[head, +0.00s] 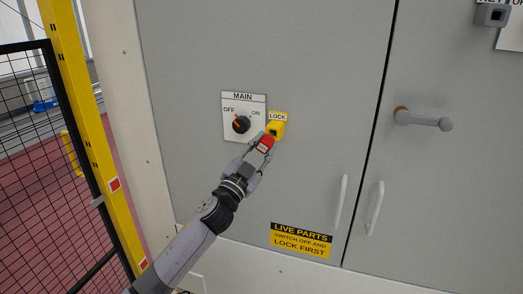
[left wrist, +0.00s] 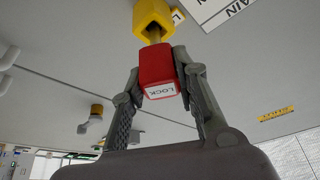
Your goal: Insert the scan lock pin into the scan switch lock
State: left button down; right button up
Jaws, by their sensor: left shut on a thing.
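The scan lock pin, with a red handle (head: 265,144) marked LOCK, is held in my left gripper (head: 259,148). In the left wrist view the red handle (left wrist: 158,72) sits between the two fingers of my left gripper (left wrist: 159,78). A short metal shaft (left wrist: 153,36) runs from the handle to the opening of the yellow scan switch lock (left wrist: 153,15). The shaft's tip is hidden at the opening, so how deep it reaches cannot be told. The yellow lock (head: 277,127) is on the cabinet under a LOCK label. My right gripper is not in view.
The MAIN switch knob (head: 241,124) is just left of the lock, its orange mark toward OFF. Door handles (head: 374,208) and a lever handle (head: 424,119) stick out to the right. A yellow post (head: 88,130) and mesh fence (head: 40,150) stand at the left.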

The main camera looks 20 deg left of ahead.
pick_arm(q)
jog(key=shift+w+b, duration=0.75)
jog(key=shift+w, duration=1.45)
jog(key=c, duration=1.2)
grip_release()
